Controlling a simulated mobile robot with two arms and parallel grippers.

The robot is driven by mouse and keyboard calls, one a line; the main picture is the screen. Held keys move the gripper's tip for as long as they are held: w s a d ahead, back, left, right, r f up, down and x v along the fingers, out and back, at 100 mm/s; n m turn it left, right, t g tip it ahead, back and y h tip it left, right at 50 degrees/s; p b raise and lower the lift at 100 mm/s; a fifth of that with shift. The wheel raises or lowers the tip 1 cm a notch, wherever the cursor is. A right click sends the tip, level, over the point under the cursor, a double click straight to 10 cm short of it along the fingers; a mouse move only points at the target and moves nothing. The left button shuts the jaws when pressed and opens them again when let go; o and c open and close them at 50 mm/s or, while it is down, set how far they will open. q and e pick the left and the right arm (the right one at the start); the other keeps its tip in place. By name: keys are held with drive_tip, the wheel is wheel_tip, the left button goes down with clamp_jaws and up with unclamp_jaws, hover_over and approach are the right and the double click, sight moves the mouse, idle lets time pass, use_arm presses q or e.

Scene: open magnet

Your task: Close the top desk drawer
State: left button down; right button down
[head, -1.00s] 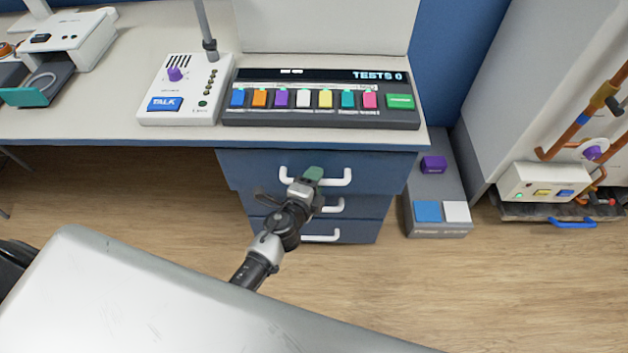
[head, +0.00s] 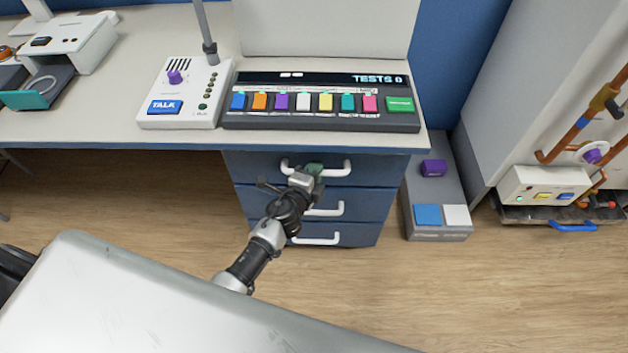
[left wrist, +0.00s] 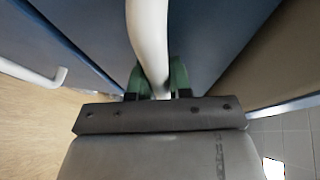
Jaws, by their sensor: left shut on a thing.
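The blue desk drawer unit shows in the head view, under the right part of the desk. Its top drawer (head: 252,168) looks about flush with the two drawers below. A white bar handle (head: 343,171) is on its front. My left gripper (head: 314,170) is at the left-middle part of this handle. In the left wrist view, the green fingertips (left wrist: 158,80) are on both sides of the white handle (left wrist: 148,35), shut on it. My right gripper is in neither view.
The desk top (head: 90,122) overhangs the drawers and carries a TALK box (head: 180,92) and a panel of coloured buttons (head: 320,100). A grey floor box (head: 437,190) stands right of the drawers. The wood floor in front is clear.

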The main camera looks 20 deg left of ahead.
use_arm(q)
drive_tip(key=shift+r, duration=0.1)
drive_tip(key=c, duration=1.4)
unclamp_jaws()
drive_tip(key=shift+w, duration=0.1)
drive_tip(key=shift+o, duration=1.6)
